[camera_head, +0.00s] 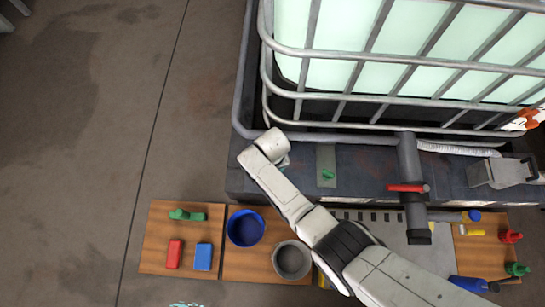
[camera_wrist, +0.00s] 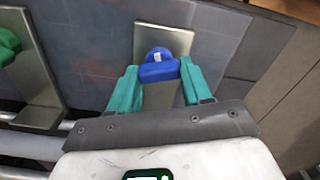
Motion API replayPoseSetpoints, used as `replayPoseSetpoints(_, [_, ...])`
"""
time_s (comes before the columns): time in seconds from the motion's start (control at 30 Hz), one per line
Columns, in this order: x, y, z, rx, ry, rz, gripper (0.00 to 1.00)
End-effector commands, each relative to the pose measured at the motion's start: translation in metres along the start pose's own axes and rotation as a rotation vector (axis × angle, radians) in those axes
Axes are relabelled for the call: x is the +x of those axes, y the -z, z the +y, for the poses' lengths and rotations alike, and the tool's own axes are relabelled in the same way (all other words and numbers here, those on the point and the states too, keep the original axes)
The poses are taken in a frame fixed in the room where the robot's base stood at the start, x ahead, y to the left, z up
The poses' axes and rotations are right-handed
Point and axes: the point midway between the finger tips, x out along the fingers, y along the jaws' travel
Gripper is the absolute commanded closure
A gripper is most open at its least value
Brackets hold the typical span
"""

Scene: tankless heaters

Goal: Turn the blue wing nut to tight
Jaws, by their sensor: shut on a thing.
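The blue wing nut (camera_wrist: 159,71) sits on a blue round base with a small white mark, mounted on a metal plate (camera_wrist: 178,38). My gripper (camera_wrist: 160,78) has its teal fingers on either side of the wing nut, shut on it. In the head view my gripper (camera_head: 284,161) is mostly hidden behind my wrist, and the blue wing nut is hidden there too.
A green wing nut (camera_head: 327,175) stands on another plate to the right. Behind is a caged tank (camera_head: 385,55). In front, boards hold red (camera_head: 174,254) and blue blocks (camera_head: 203,257), a blue bowl (camera_head: 245,228) and a grey bowl (camera_head: 292,260). A pipe with a red handle (camera_head: 408,188) rises right.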

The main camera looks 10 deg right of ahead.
Motion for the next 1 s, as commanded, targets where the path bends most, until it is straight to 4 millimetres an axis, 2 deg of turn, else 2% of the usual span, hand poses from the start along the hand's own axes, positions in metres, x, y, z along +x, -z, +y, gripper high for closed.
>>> replayPoseSetpoints(0.4, [-0.0002, 0.0000, 0.0009, 0.278, 0.000, 0.000, 0.82])
replayPoseSetpoints(1.0, [0.0001, -0.0001, 0.0010, 0.364, 0.000, 0.000, 0.82])
